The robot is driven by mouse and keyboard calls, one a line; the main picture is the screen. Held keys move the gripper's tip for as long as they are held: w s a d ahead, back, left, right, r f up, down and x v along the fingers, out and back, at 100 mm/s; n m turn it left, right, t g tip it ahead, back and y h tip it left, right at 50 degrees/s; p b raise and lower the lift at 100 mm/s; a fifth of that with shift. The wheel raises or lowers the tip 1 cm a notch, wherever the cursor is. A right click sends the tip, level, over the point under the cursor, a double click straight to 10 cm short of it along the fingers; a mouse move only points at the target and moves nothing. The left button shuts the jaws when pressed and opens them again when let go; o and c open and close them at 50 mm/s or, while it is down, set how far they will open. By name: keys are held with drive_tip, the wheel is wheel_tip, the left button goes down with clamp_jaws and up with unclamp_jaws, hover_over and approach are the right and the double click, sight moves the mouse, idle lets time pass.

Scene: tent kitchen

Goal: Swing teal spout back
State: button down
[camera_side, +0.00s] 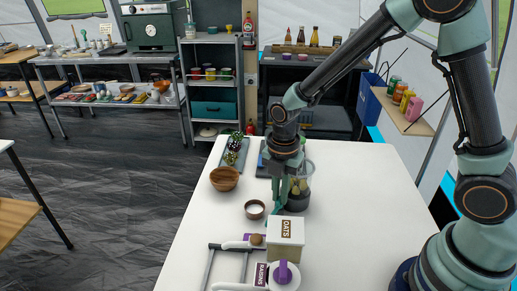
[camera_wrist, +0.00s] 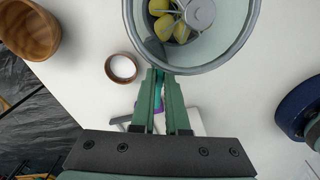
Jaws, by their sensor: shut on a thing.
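The teal spout (camera_side: 273,227) stands behind the white box marked OATS (camera_side: 286,231) on the white table. My gripper (camera_side: 280,195) points down over it, and a teal sliver (camera_wrist: 158,88) shows between the fingers in the wrist view. My gripper (camera_wrist: 164,95) is shut on the spout there. The fingers and gripper body hide most of the spout, and I cannot tell its exact angle.
A clear jar (camera_wrist: 208,50) with yellow fruit stands close beside my fingers. A small brown cup (camera_side: 255,209) and a wooden bowl (camera_side: 224,178) stand to the left. A RAISINS container (camera_side: 281,274) with a purple handle is in front. The table's right side is clear.

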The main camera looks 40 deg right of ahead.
drive_tip(key=shift+n, duration=2.2)
drive_tip(key=c, duration=1.2)
unclamp_jaws()
drive_tip(key=shift+r, duration=0.1)
wheel_tip(320, 180, up, 12)
